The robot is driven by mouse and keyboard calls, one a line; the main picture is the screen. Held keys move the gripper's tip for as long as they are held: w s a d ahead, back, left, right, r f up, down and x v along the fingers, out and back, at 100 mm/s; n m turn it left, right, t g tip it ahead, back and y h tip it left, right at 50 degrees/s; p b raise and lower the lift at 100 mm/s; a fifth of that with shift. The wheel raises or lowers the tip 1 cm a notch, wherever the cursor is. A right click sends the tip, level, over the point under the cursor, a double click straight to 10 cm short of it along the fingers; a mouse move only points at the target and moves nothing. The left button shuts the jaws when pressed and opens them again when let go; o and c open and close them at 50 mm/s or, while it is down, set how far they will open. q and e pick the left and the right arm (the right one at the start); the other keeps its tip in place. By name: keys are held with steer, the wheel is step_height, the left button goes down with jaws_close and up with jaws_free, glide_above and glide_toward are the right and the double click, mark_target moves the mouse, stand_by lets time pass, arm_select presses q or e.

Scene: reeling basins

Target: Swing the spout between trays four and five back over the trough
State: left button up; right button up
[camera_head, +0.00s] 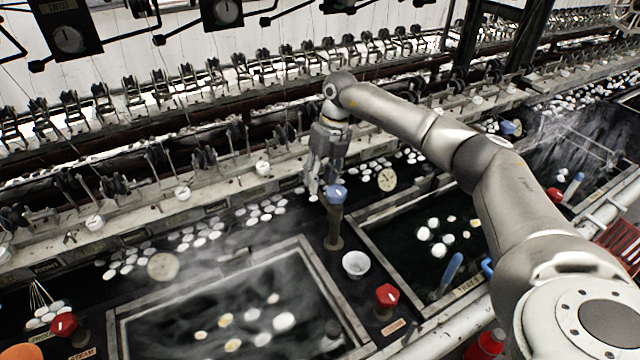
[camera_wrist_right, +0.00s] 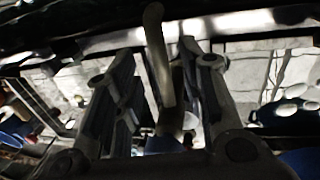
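The spout (camera_head: 335,225) is a brownish upright pipe with a blue cap, standing on the dark strip between two trays in the head view. In the right wrist view a curved bronze pipe (camera_wrist_right: 157,55), apparently this spout, runs between the fingers. My right gripper (camera_head: 319,190) points down just behind the blue cap. Its fingers (camera_wrist_right: 160,95) are spread, with gaps visible beside the pipe; contact cannot be told. The trough (camera_head: 215,255) is the dark channel behind the trays, with groups of white cocoons. My left gripper is out of view.
One tray (camera_head: 315,270) lies left of the spout, another (camera_head: 370,250) right; both hold dark water and cocoons. A blue-handled tool (camera_head: 451,268) leans in the right tray. Reeling machinery lines the back.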

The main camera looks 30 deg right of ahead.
step_height(320, 180, up, 10)
steer(key=d, duration=0.2)
steer(key=shift+f, duration=0.15)
steer(key=shift+s+f, duration=0.1)
stand_by(0.3)
